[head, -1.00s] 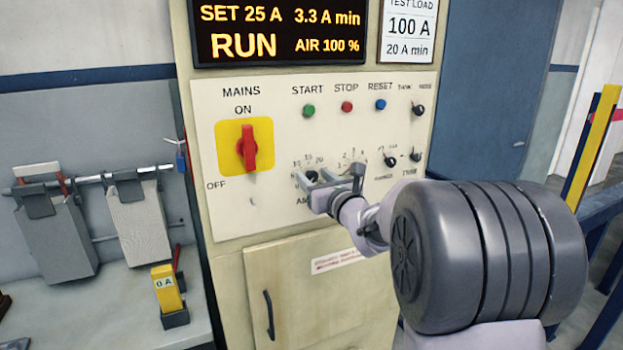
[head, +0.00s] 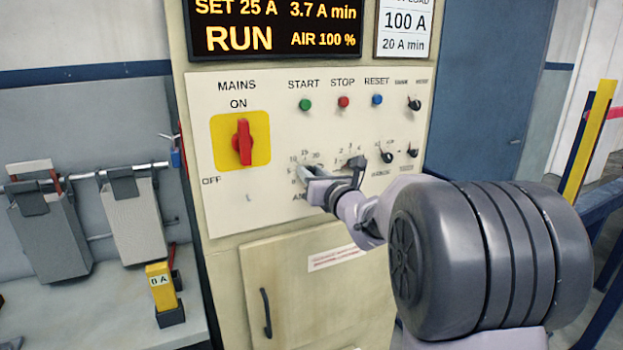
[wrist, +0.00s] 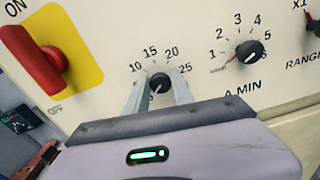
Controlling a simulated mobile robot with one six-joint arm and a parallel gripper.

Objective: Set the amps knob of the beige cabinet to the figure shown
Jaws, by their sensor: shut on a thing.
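The beige cabinet (head: 325,268) stands ahead, its lit display (head: 275,27) reading SET 25 A, 3.7 A min, RUN, AIR 100 %. The black amps knob (wrist: 160,83) is on the front panel, with figures 10, 15, 20 and 25 showing around it in the wrist view; its lower figures are partly hidden. Its pale pointer mark appears at the lower left of the knob. My gripper (wrist: 159,87) is shut on the amps knob, one finger on each side. In the head view my gripper (head: 311,172) covers most of the knob.
The red mains switch (head: 242,142) on its yellow plate is left of the amps knob. The A MIN knob (wrist: 249,51) is close on the right. Green, red and blue buttons sit above. A bench (head: 105,290) with a yellow meter (head: 161,284) stands at left.

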